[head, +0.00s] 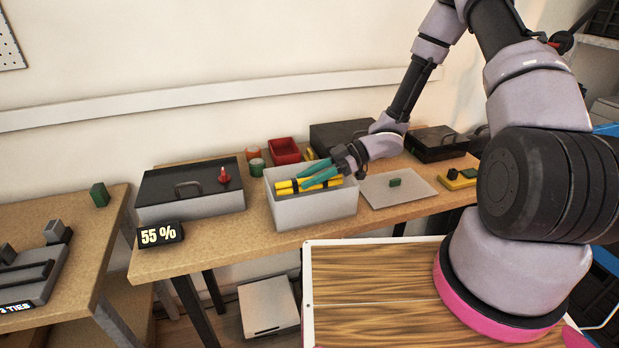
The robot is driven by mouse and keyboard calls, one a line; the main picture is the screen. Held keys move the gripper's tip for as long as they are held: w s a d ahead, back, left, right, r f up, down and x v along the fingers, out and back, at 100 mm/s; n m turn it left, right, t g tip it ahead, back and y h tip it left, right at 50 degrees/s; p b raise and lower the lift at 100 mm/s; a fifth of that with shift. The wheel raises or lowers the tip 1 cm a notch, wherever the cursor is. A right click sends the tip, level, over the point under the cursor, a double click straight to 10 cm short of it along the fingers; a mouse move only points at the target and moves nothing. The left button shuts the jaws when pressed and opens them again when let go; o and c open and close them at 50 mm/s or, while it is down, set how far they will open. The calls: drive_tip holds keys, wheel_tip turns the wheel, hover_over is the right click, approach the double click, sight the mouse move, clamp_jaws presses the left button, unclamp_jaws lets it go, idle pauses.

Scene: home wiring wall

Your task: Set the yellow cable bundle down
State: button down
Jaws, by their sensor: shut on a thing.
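The yellow cable bundle (285,184) shows as yellow lengths with dark bands, lying roughly level within the light grey bin (315,209). My gripper (305,176) reaches into the bin from the upper right, and its teal fingers are shut on the bundle. The fingers cover part of the bundle. The bin's front wall hides its floor, so I cannot tell whether the bundle touches the bottom.
A dark-lidded box (190,190) with a red knob stands left of the bin, behind a "55 %" display (161,235). A red tray (284,151) is behind the bin.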

drive_tip(key=shift+f, duration=0.55)
drive_tip(key=c, duration=0.5)
unclamp_jaws()
drive_tip(key=shift+r, duration=0.25)
drive_tip(key=v, duration=1.2)
drive_tip(key=shift+r, duration=0.35)
